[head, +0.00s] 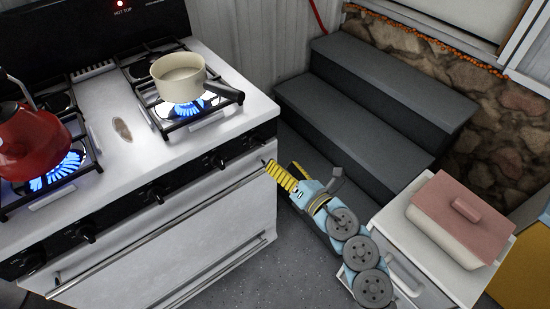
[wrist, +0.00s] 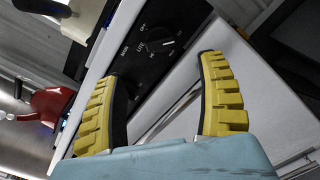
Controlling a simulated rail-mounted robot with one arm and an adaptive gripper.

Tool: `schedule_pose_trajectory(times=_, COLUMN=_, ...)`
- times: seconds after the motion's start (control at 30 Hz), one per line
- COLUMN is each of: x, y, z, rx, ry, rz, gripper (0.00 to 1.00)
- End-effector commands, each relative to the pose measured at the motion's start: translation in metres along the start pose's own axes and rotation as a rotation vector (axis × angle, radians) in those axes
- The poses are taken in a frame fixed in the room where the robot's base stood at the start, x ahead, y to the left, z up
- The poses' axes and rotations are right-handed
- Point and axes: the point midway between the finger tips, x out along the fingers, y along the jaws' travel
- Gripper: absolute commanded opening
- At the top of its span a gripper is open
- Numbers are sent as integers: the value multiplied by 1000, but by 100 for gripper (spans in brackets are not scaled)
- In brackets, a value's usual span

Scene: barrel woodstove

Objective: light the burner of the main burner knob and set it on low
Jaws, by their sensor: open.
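The main burner knob (wrist: 168,45) is a dark knob on the black panel in the wrist view. Printed marks around it include MAIN, LITE and OFF; its exact setting is hard to read. My gripper (wrist: 168,85) is open, its two yellow ridged fingers apart with the panel beyond them. The knob appears in the gap between the fingers, and nothing is held. In the head view my gripper (head: 279,167) is at the stove's front right corner, just off the control panel. Blue flame (head: 188,108) burns under a cream pot (head: 178,78) on the front right burner.
A red kettle (head: 32,130) stands over another lit flame (head: 62,172) at the left. The oven handle (head: 150,232) runs along the stove front below the knobs. Grey steps (head: 365,110) and a white cabinet (head: 395,222) with a pink-lidded dish (head: 465,212) stand right.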

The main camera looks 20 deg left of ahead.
Motion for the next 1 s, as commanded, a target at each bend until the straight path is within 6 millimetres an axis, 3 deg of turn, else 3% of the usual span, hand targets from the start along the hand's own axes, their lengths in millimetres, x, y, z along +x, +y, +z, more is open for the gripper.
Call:
schedule_pose_trajectory(times=0.23, x=-13, y=-1, z=0, rx=1, ry=-1, rz=-2, gripper=74)
schedule_pose_trajectory(times=1.0, x=-13, y=0, z=-1, rx=9, ry=0, rz=2, gripper=74)
